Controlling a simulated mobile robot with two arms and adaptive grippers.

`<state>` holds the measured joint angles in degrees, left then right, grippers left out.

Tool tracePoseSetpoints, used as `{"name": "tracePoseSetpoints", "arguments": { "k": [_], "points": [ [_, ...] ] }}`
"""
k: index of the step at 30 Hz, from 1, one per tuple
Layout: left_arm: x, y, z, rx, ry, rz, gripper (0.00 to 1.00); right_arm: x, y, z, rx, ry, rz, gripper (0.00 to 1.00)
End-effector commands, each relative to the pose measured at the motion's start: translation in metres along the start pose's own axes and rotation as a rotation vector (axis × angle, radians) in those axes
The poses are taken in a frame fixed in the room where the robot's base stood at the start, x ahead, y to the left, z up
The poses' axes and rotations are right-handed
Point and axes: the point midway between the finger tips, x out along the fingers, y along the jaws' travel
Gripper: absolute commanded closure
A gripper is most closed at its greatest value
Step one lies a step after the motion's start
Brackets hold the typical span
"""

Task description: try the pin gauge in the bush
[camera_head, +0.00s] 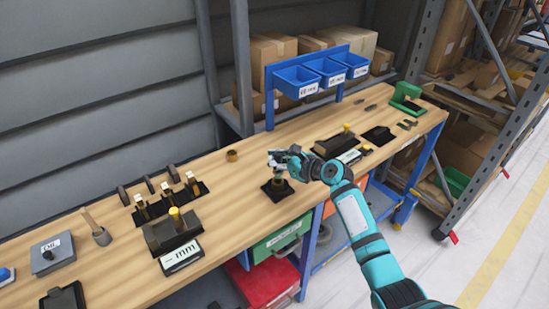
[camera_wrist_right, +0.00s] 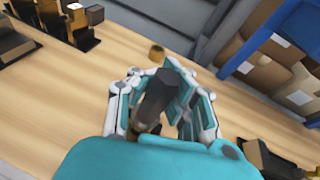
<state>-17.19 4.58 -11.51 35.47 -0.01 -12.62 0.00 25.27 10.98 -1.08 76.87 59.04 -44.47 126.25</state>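My right gripper (camera_head: 283,160) reaches in over the middle of the bench, low above a small black block (camera_head: 277,190). In the right wrist view its fingers (camera_wrist_right: 155,92) lie on both sides of a dark upright handle (camera_wrist_right: 155,100) with brass lower down, which looks like the pin gauge. I cannot tell whether the fingers press on it. Its lower end is largely hidden by the gripper. A small brass ring, seemingly the bush (camera_head: 232,155), stands on the bare bench left of and behind the gripper; it also shows in the wrist view (camera_wrist_right: 157,53). My left gripper is out of view.
A display marked mm (camera_head: 181,257) and a rack of brass-topped pieces (camera_head: 165,203) stand to the left. Another dark fixture (camera_head: 338,146) stands to the right. Blue bins (camera_head: 297,80) hang behind. The bench (camera_head: 232,190) around the ring is clear.

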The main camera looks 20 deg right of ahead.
Motion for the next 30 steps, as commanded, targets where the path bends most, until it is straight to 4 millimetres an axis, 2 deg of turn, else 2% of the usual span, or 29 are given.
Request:
{"name": "tracePoseSetpoints", "arguments": {
  "k": [30],
  "points": [
    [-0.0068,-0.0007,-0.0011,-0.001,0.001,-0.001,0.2,0.0007,0.0002,-0.0013,0.0,-0.001,0.0,1.0]
  ]
}}
